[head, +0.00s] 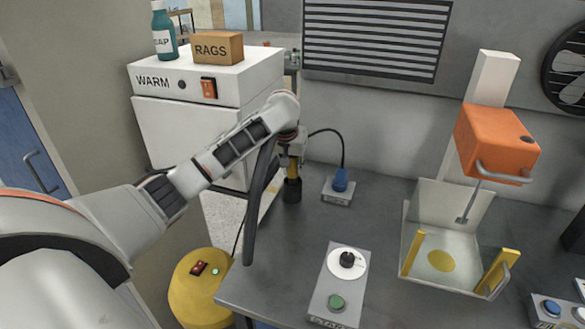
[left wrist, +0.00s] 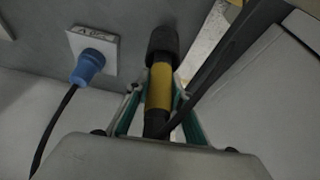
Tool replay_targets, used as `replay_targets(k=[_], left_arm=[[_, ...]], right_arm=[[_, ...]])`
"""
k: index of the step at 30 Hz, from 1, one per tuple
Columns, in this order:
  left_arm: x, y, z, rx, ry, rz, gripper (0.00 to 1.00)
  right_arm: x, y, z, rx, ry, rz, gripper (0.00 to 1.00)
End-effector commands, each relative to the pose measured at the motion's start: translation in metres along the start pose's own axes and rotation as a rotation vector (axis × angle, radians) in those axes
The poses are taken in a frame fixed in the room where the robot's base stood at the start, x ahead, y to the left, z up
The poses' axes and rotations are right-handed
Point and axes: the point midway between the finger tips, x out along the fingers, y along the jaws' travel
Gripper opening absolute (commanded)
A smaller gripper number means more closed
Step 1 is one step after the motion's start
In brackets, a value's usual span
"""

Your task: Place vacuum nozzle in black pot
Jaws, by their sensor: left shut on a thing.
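The vacuum nozzle is a yellow tube (head: 293,168) above the far left part of the grey bench. It also shows in the left wrist view (left wrist: 160,88). My left gripper (head: 292,152) is shut on it and holds it about upright; its fingers (left wrist: 153,100) lie on both sides of the yellow tube. A wider black cylinder (head: 292,190) is at the tube's lower end, at the bench top, and shows in the left wrist view (left wrist: 163,42). I cannot tell whether it is the black pot around the tip or the nozzle's own end. My right gripper is out of view.
A black hose (head: 257,200) hangs beside the nozzle over the bench's left edge. A yellow drum (head: 200,290) stands below. A blue plug (head: 340,180) sits right of the nozzle. A dial box (head: 347,285) and an orange press (head: 495,140) are farther right. A white warmer (head: 205,85) stands behind.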

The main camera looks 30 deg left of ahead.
Motion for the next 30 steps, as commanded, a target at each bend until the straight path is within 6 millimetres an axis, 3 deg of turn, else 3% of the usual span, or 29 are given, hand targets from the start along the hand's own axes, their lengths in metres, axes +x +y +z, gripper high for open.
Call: replay_targets(k=[5, 6, 8, 20, 23, 30], left_arm=[[0.002, 0.000, 0.001, 0.000, 0.000, 0.000, 0.01], [0.002, 0.000, 0.001, 0.000, 0.000, 0.000, 0.27], [0.002, 0.000, 0.001, 0.000, 0.000, 0.000, 0.39], [-0.002, 0.000, -0.001, 0.000, 0.001, 0.000, 0.39], [-0.012, 0.000, -0.001, 0.000, 0.002, 0.000, 0.39], [-0.060, -0.001, -0.002, 0.002, 0.005, 0.000, 0.39]], right_arm=[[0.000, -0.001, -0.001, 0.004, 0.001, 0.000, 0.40], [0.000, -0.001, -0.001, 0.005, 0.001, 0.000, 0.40], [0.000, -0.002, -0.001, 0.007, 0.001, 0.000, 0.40], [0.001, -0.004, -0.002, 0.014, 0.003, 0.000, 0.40], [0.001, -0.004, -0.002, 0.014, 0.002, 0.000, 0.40], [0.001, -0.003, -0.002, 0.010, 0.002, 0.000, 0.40]])
